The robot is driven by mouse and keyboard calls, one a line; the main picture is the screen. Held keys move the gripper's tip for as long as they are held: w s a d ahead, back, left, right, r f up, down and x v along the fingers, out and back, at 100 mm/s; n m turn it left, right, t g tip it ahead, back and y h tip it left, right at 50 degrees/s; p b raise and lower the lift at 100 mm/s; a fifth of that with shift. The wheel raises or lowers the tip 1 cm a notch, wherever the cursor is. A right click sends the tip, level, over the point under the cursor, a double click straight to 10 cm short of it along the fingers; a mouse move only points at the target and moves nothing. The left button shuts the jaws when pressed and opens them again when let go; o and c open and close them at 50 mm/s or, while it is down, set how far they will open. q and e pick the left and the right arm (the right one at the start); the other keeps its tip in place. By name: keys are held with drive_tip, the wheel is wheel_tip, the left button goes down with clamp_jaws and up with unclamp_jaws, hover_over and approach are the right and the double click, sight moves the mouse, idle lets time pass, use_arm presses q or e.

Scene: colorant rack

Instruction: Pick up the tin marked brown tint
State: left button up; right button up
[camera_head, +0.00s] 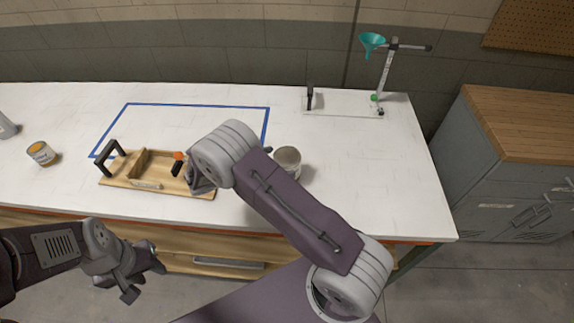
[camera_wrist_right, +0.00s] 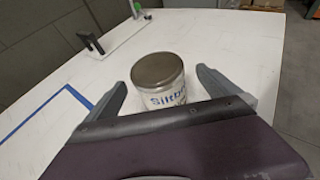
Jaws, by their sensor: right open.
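A white tin (camera_wrist_right: 163,82) with a brownish-grey lid and blue lettering, partly readable as "Siltb", stands upright on the table in the right wrist view. It also shows in the head view (camera_head: 288,158), beside my right arm. My right gripper (camera_wrist_right: 162,88) is open, with one finger on each side of this tin; whether they touch it is unclear. My left gripper (camera_head: 144,279) is open and empty, in front of the table edge.
A wooden tray with a black handle (camera_head: 165,184) lies at the table's front. Blue tape (camera_head: 190,106) outlines a clear area behind it. A stand (camera_head: 386,75) holding a teal funnel (camera_head: 372,42) is at the back right. A grey bottle (camera_head: 6,127) is partly cut off at left.

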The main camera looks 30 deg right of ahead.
sight(287, 156)
drive_tip(key=p+x, duration=0.1)
drive_tip(key=x, duration=0.4)
drive_tip(key=shift+w, duration=0.2)
drive_tip(key=c, duration=1.8)
drive_tip(key=shift+r, duration=0.1)
wheel_tip(287, 156, up, 4)
drive_tip(key=shift+r, duration=0.1)
drive_tip(key=s+a+r, duration=0.2)
drive_tip(key=s, duration=0.1)
drive_tip(key=s+a+r, duration=0.2)
drive_tip(key=s, duration=0.1)
drive_tip(key=s+a+r+b, duration=0.1)
drive_tip(key=s+a+r, duration=0.1)
drive_tip(key=s, duration=0.2)
drive_tip(key=shift+s+r, duration=0.15)
drive_tip(key=shift+r, duration=0.15)
